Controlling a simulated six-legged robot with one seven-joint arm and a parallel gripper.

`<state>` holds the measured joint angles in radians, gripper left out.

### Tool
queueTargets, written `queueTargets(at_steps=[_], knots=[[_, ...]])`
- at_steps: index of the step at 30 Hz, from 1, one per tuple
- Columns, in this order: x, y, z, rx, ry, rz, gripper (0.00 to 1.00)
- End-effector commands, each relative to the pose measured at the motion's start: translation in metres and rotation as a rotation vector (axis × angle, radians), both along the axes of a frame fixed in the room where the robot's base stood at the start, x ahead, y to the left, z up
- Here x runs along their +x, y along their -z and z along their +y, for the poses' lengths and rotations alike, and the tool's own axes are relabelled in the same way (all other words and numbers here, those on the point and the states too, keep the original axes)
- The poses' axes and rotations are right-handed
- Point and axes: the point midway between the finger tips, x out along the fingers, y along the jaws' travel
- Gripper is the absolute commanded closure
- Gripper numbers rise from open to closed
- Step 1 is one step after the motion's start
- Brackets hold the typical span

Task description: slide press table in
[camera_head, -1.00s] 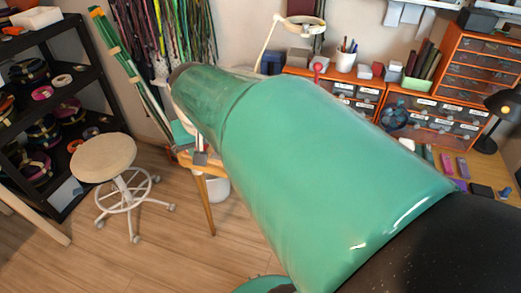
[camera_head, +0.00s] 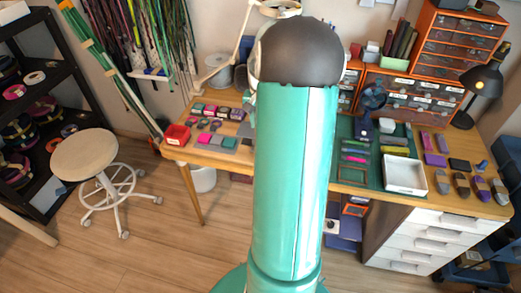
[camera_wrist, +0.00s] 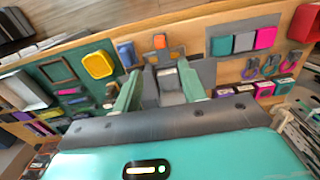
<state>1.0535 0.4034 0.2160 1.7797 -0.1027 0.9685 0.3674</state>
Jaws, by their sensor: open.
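In the wrist view, my gripper (camera_wrist: 159,68) shows two green fingers spread apart with nothing clasped between them. Beyond and between the fingers is a small dark grey device with a pale grey block (camera_wrist: 168,79), which looks like the press and its table. How far the table is slid cannot be told. Whether a fingertip touches the device is unclear. In the head view, my own arm hides both the gripper and the press; the wooden workbench (camera_head: 222,157) shows on both sides.
In the head view, a white tray (camera_head: 418,190), red bin (camera_head: 177,135) and black lamp (camera_head: 482,80) crowd the bench. A stool (camera_head: 84,155) stands left.

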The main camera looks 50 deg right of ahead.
Motion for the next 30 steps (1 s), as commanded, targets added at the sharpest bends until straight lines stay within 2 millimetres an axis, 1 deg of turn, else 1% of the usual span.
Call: queueTargets(at_steps=[5,8,15,21,25,30], knots=[[0.000,0.016,0.000,0.004,0.003,0.002,0.58],[-0.001,0.034,0.000,0.004,0.002,0.003,0.58],[0.000,0.081,0.000,0.005,0.001,0.002,0.58],[0.000,0.115,0.000,0.004,0.000,0.002,0.58],[0.000,0.130,0.000,0.002,0.001,0.001,0.58],[0.000,0.138,0.000,0.002,0.001,0.001,0.58]])
